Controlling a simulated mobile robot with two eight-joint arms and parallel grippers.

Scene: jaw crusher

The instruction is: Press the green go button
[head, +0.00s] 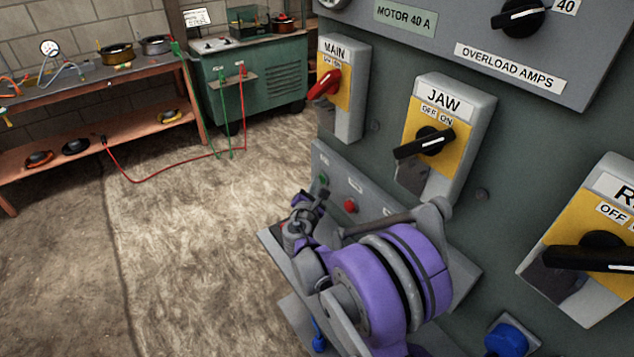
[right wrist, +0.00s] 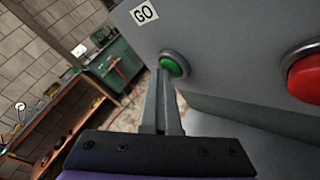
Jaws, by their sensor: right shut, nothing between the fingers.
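The green go button (right wrist: 174,66) sits in a grey ring on a sloped grey panel, beside a "GO" label (right wrist: 144,13). In the head view the green button (head: 323,179) is small, at the panel's left end, just beyond my right gripper (head: 322,194). The right gripper (right wrist: 163,74) is shut and empty. Its fingertips point at the button and overlap its lower left edge in the right wrist view. I cannot tell whether they touch it. My left gripper is not in view.
A red button (head: 350,206) is to the right of the green one; it looms large in the right wrist view (right wrist: 304,74). Rotary switches MAIN (head: 333,80), JAW (head: 425,142) and another at right stand above. A workbench (head: 100,78) and green cabinet (head: 260,75) are farther back.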

